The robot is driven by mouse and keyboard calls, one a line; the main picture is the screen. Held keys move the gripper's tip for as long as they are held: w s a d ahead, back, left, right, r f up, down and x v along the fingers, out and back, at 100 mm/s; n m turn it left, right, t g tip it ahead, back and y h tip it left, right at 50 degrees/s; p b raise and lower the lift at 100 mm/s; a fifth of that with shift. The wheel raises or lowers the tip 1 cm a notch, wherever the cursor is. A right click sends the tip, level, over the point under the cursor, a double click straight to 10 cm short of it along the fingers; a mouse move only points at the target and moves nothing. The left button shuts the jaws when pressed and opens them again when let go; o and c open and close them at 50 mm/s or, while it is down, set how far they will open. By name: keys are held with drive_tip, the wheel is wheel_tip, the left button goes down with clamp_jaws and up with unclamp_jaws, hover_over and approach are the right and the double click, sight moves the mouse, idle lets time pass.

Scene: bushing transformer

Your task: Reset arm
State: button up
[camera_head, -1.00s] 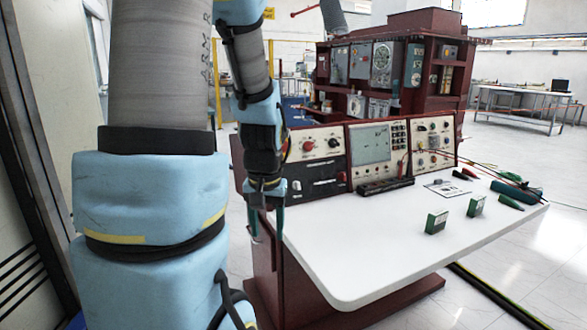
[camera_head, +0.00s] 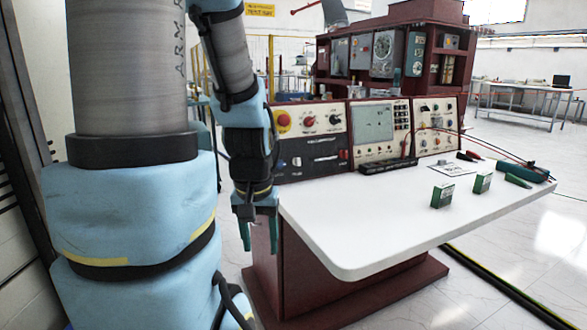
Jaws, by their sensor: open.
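My gripper (camera_head: 260,236) hangs pointing down at the left edge of the white-topped desk (camera_head: 390,220). Its two green fingers are apart with nothing between them, so it is open and empty. The fingers sit just outside the desk's left edge, in front of its dark red side as seen here. My arm comes down from the top left, with blue padded covers and grey sleeves. Whether the fingers touch the desk cannot be told from this view.
A control panel (camera_head: 372,129) with a screen, knobs and a red button (camera_head: 310,121) stands along the desk's back. Two small green boxes (camera_head: 442,196) (camera_head: 482,184), a green probe (camera_head: 518,181) and cables lie on the right. The desk's front middle is clear.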

wheel_tip(320, 180, up, 14)
drive_tip(key=p, duration=1.5)
drive_tip(key=shift+r, duration=0.15)
drive_tip(key=shift+s, duration=0.1)
idle(0.6)
